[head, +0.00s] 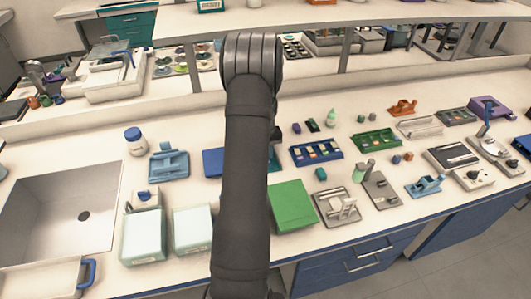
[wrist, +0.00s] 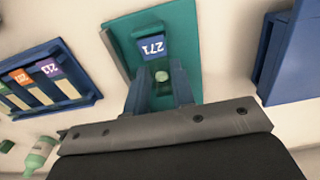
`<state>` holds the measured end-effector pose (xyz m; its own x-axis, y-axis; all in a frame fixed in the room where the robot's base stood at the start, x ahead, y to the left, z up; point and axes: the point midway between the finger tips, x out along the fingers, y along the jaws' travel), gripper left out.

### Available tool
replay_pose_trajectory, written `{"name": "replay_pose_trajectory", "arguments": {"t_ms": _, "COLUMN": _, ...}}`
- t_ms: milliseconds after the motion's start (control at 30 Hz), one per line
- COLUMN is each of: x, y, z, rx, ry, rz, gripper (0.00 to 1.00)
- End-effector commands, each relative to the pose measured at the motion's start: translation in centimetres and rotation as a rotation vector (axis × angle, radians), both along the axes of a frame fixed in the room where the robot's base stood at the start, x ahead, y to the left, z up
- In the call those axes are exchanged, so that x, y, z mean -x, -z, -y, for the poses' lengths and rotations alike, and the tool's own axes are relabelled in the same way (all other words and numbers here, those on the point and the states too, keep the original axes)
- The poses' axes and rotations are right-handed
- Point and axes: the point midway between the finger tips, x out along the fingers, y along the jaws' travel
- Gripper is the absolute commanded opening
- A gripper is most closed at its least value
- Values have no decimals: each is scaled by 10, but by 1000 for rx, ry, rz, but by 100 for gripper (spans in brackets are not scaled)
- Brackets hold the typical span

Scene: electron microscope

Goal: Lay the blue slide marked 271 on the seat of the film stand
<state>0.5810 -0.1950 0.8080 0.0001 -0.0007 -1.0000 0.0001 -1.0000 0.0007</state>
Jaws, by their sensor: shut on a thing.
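The blue slide (wrist: 152,47) has a white label end marked 271. It shows in the wrist view, over a teal stand (wrist: 118,45) that looks to be the film stand. My gripper (wrist: 159,80) is shut on the slide, its two blue-grey fingers on either side of the slide's near part. A small pale green round piece shows between the fingers. I cannot tell whether the slide touches the seat. In the head view my arm hides the gripper and the slide, and only a sliver of teal (head: 275,158) shows beside it.
A blue rack (head: 317,151) of slides stands right of my arm; its slides, including 213, show in the wrist view (wrist: 40,85). A blue block (wrist: 287,55) is right of the stand there. A green box (head: 292,205), a bottle (head: 331,118) and a sink (head: 60,205) are around.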

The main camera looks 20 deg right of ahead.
Motion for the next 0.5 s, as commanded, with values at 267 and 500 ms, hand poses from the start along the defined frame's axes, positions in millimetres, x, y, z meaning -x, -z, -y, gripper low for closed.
{"name": "replay_pose_trajectory", "arguments": {"t_ms": 267, "x": 0, "y": 0, "z": 0, "rx": 0, "ry": 0, "rz": 0, "gripper": 48}}
{"name": "replay_pose_trajectory", "arguments": {"t_ms": 500, "x": 0, "y": 0, "z": 0, "rx": 0, "ry": 0, "rz": 0, "gripper": 48}}
